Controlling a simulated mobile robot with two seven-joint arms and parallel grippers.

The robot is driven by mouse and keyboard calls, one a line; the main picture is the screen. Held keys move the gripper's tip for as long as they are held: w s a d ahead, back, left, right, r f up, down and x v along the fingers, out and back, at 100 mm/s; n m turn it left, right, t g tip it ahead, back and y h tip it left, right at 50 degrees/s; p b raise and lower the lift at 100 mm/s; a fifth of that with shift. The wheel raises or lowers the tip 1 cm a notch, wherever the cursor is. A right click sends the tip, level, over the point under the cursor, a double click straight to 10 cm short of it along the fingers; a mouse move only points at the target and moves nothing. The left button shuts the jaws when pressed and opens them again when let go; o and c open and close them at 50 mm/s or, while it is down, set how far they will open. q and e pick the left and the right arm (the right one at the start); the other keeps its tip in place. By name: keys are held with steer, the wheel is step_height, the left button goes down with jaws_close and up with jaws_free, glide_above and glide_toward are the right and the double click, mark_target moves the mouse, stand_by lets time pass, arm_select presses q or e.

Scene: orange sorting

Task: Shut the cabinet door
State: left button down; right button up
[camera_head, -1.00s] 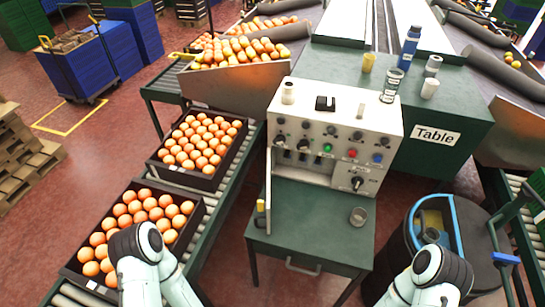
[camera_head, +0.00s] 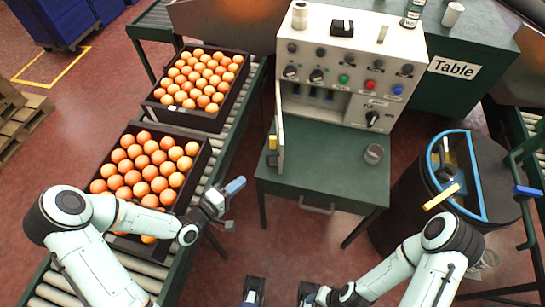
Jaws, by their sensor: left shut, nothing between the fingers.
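The cabinet (camera_head: 345,65) is a light control box with knobs and colored buttons, standing on a green table. Its door (camera_head: 280,128) stands open at the left side of the cabinet's opening, swung out toward me and seen almost edge-on.
Two dark crates of oranges (camera_head: 214,115) (camera_head: 205,160) stand on the roller conveyor to the left. A grey cup (camera_head: 374,154) stands on the green tabletop (camera_head: 325,165). A dark round bin (camera_head: 405,205) with a blue rim is at right. Floor shows between table and bin.

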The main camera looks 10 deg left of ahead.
arm_select(q)
step_height(320, 180, up, 4)
steer(key=a+t+h, duration=0.1)
steer(key=b, duration=0.1)
glide_toward(278, 145)
steer(key=w, duration=0.3)
steer(key=shift+w+a+f, duration=0.1)
steer(key=shift+w+f, duration=0.05)
steer(key=shift+w, duration=0.2)
steer(key=shift+w+d, duration=0.25)
steer(key=shift+d, duration=0.95)
steer(key=shift+w+d, duration=0.15)
steer(key=shift+d, duration=0.45)
steer(key=shift+d, duration=0.1)
